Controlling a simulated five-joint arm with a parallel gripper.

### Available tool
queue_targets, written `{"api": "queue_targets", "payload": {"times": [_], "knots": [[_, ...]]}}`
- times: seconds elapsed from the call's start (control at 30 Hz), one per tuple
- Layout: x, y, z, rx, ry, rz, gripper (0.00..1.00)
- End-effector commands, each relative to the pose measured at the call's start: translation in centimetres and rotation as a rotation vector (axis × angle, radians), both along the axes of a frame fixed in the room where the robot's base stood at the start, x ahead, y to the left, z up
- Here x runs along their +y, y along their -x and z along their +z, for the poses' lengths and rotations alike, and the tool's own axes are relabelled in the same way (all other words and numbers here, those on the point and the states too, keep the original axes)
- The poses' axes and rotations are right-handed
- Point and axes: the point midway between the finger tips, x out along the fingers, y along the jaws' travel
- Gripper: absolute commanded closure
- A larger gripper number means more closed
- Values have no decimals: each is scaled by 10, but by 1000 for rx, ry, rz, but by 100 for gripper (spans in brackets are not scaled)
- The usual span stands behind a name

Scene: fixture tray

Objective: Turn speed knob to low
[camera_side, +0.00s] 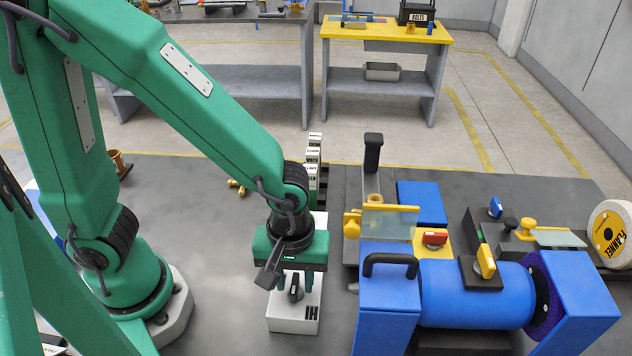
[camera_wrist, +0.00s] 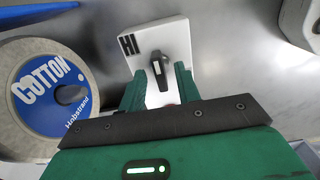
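The speed knob (camera_side: 295,292) is a black lever-shaped knob on a white box (camera_side: 292,318); the box is marked HI at its near right corner. In the wrist view the knob (camera_wrist: 161,66) shows a pale mark on its lever, and the HI mark is at the upper left of the white box face (camera_wrist: 174,36). No LO mark is visible. My gripper (camera_side: 295,285) is above the box, fingers pointing down. In the wrist view its green fingers (camera_wrist: 158,80) are apart, either side of the knob's near end, with gaps showing. Contact is not visible.
A blue machine (camera_side: 470,290) with yellow and red levers stands to the right. A FLANNEL wheel (camera_side: 609,233) is at the far right. A COTTON wheel (camera_wrist: 45,90) lies left of the box in the wrist view. Small labelled boxes (camera_side: 314,155) stand behind my gripper.

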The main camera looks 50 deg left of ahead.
Motion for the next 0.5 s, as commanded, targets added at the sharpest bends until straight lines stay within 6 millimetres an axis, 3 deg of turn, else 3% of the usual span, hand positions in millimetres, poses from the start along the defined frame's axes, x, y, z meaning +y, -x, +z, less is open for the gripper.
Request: {"api": "queue_targets", "payload": {"times": [0.13,0.3,0.5], "knots": [[0,0,0,0,0,0,69],[0,0,0,1,-1,0,100],[0,0,0,1,-1,-2,100]]}}
